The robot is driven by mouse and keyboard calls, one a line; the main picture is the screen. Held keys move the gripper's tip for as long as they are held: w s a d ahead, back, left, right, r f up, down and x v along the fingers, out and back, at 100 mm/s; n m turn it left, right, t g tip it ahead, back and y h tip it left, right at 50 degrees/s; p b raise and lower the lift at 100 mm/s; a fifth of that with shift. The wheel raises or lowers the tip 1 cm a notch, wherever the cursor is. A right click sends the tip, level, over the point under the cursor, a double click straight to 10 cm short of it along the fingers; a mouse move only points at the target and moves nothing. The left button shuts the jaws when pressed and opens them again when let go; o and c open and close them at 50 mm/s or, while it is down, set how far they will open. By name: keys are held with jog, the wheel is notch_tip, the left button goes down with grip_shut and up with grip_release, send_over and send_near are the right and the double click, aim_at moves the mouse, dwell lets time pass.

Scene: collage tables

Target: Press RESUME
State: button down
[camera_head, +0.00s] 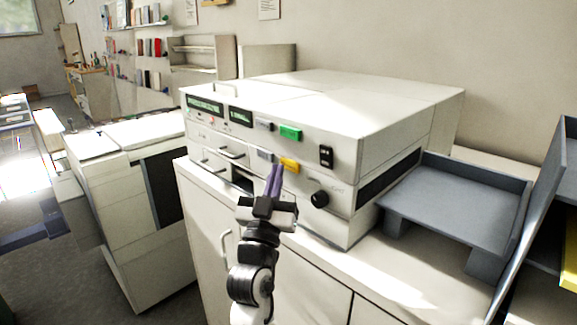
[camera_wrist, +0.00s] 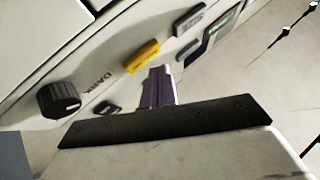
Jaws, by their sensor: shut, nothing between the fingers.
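A white copier-like machine (camera_head: 300,110) stands on a white cabinet. Its front panel has a green button (camera_head: 291,132), a yellow button (camera_head: 289,165) and grey buttons (camera_head: 264,124). I cannot read which one is RESUME. My gripper (camera_head: 276,169) is shut and empty, its purple fingers pointing at the panel just left of the yellow button. In the wrist view the fingertips (camera_wrist: 157,72) are below the yellow button (camera_wrist: 141,56), beside a small grey button (camera_wrist: 187,50). I cannot tell whether they touch the panel.
A black knob (camera_head: 319,199) and a black rocker switch (camera_head: 326,156) are right of the buttons. The knob also shows in the wrist view (camera_wrist: 60,100), near the word DARK. A grey tray (camera_head: 450,200) stands at the right. A white cabinet unit (camera_head: 125,200) stands left.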

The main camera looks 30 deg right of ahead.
jog(key=shift+d, duration=0.15)
jog(key=shift+w+d, duration=0.15)
jog(key=shift+d, duration=0.1)
jog(key=shift+w+d, duration=0.15)
jog(key=shift+d, duration=0.3)
dwell(0.6)
jog(key=shift+a, duration=0.1)
jog(key=shift+s+a+b, duration=0.3)
jog(key=shift+a+b, duration=0.15)
jog(key=shift+a, duration=0.3)
jog(key=a, duration=0.1)
jog(key=s+a+b, duration=0.1)
jog(key=a, duration=0.1)
jog(key=a+b, duration=0.1)
jog(key=shift+s+a, duration=0.35)
